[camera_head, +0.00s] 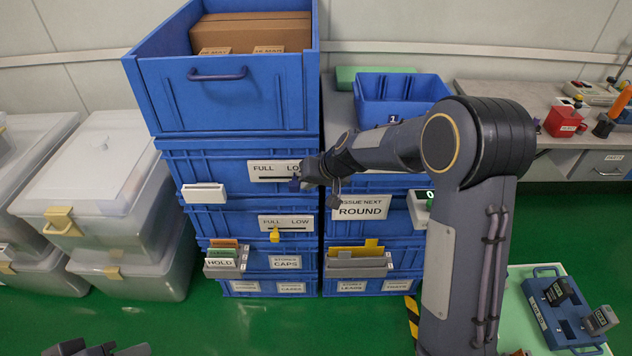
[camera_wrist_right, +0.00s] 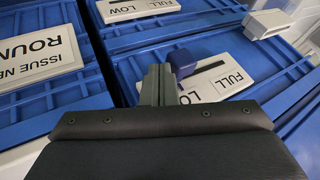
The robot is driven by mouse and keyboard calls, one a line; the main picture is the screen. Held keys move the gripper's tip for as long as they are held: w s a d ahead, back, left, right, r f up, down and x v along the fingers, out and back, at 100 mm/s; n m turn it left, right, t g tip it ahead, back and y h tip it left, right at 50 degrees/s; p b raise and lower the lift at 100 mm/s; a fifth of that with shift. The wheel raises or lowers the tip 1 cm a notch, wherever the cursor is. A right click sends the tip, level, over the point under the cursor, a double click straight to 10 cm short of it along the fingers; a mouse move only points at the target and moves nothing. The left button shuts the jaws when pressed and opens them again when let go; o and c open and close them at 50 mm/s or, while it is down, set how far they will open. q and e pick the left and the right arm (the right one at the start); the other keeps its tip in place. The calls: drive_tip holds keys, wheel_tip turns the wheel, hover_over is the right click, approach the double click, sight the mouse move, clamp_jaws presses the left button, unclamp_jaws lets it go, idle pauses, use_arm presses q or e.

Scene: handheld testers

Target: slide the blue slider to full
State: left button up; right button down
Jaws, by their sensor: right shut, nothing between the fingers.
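The blue slider (camera_head: 294,184) sits at the LOW end of the dark slot in the upper white FULL/LOW plate (camera_head: 262,171), on a blue crate front. In the right wrist view, the blue slider (camera_wrist_right: 182,61) stands out from its plate (camera_wrist_right: 225,82). My right gripper (camera_head: 312,173) is shut and empty at the LOW side of the slider. Its fingers (camera_wrist_right: 158,84) are right beside the slider; whether they touch it I cannot tell. Dark grey parts at the bottom left edge (camera_head: 100,349) look like my left gripper, mostly cut off.
A lower FULL/LOW plate (camera_head: 258,222) carries a yellow slider (camera_head: 275,236). A white blank holder (camera_head: 204,193) sits left of the upper plate. An ISSUE NEXT ROUND sign (camera_head: 360,207) is on the right stack. Clear bins (camera_head: 95,175) stand at left.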

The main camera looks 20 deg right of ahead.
drive_tip(key=shift+a, duration=0.1)
